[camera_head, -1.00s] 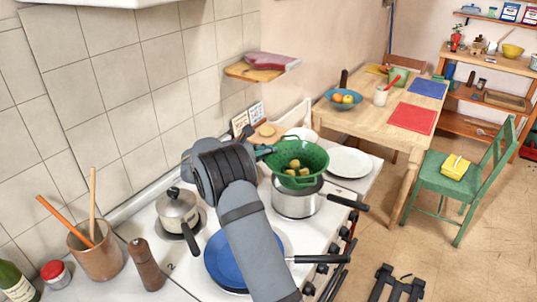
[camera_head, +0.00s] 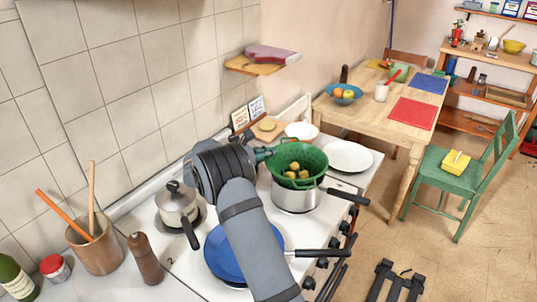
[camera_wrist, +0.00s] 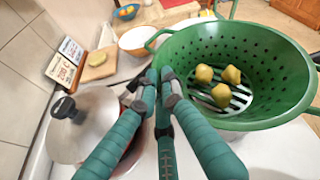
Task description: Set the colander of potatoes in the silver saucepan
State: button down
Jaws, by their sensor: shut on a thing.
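The green colander (camera_head: 315,159) holds several yellow-brown potatoes (camera_head: 296,171), which also show in the wrist view (camera_wrist: 220,84). The silver saucepan (camera_head: 297,197), with a black handle to the right, stands on the stove directly under the colander. The colander's base covers the saucepan's mouth, and I cannot tell whether it rests in it. My gripper (camera_head: 264,153) is at the colander's left side, shut on it. In the wrist view my gripper's fingers (camera_wrist: 163,78) reach to the colander's near-left edge; the exact grip point is unclear.
A lidded pot (camera_head: 176,205) stands on the stove to the left. A blue pan (camera_head: 222,262) lies at the front, partly behind my arm. A white plate (camera_head: 348,156) lies right of the colander. A white bowl (camera_head: 300,131) and a cutting board (camera_head: 268,128) are behind it.

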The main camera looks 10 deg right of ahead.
jog(key=c, duration=1.9)
grip_release()
jog(key=v, duration=0.4)
jog(key=b+v, duration=0.1)
jog(key=v, duration=0.3)
jog(key=r+b+v, duration=0.1)
jog(key=v, duration=0.3)
jog(key=shift+r, duration=0.1)
jog(key=shift+w, duration=0.1)
